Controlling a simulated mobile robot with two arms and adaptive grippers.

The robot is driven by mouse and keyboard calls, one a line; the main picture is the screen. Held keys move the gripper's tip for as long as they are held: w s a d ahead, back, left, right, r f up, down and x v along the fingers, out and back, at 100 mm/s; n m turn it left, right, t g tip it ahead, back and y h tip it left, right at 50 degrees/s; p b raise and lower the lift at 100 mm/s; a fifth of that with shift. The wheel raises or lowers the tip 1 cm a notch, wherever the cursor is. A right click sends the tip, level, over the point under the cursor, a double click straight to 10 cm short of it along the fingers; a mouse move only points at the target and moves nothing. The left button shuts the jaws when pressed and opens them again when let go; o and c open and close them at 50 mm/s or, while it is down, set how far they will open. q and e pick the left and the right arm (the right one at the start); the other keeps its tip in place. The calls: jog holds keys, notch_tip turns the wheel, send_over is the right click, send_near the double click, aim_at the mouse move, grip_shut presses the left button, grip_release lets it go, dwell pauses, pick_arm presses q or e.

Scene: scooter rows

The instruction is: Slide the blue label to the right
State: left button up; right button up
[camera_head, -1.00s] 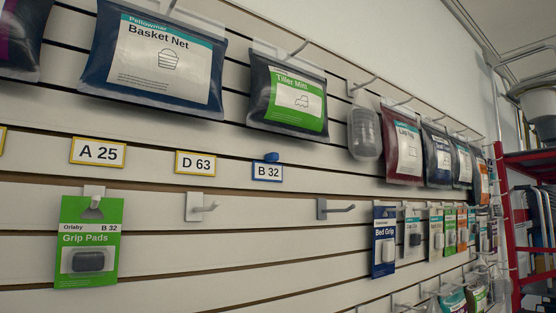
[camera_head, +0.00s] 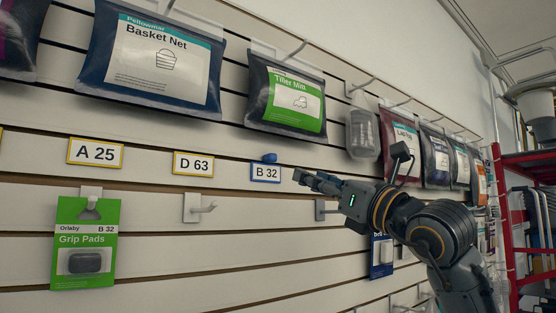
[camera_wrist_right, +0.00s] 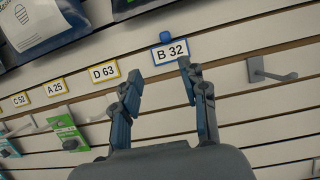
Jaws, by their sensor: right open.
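The blue label (camera_head: 266,173), a white card marked B 32 with a blue border, sits on a slat of the wall, with a blue knob (camera_head: 269,157) on its top edge. It also shows in the right wrist view (camera_wrist_right: 170,52), just beyond and between the fingertips. My right gripper (camera_head: 299,177) is to the right of the label in the head view, pointing left toward it, apart from it. In the right wrist view the two fingers (camera_wrist_right: 160,70) are spread open with nothing between them. My left gripper is not in view.
Yellow-bordered labels D 63 (camera_head: 193,164) and A 25 (camera_head: 95,152) sit to the left on the same slat. An empty hook (camera_head: 198,207) and a green Grip Pads pack (camera_head: 86,243) hang below. Bags such as Tiller Mitt (camera_head: 288,98) hang above. A red rack (camera_head: 505,230) stands at right.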

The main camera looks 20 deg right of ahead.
aim_at(275, 159)
jog(key=shift+h, duration=0.4)
jog(key=p+x, duration=0.2)
jog(key=x, duration=0.2)
jog(key=p+x, duration=0.3)
jog(key=x, duration=0.1)
jog(key=p+x, duration=0.2)
jog(key=x, duration=0.3)
jog(key=shift+d+r+p, duration=0.3)
jog(key=shift+r+p, duration=0.1)
jog(key=shift+r, duration=0.05)
jog(key=shift+w+a, duration=0.1)
jog(key=shift+w, duration=0.3)
grip_shut()
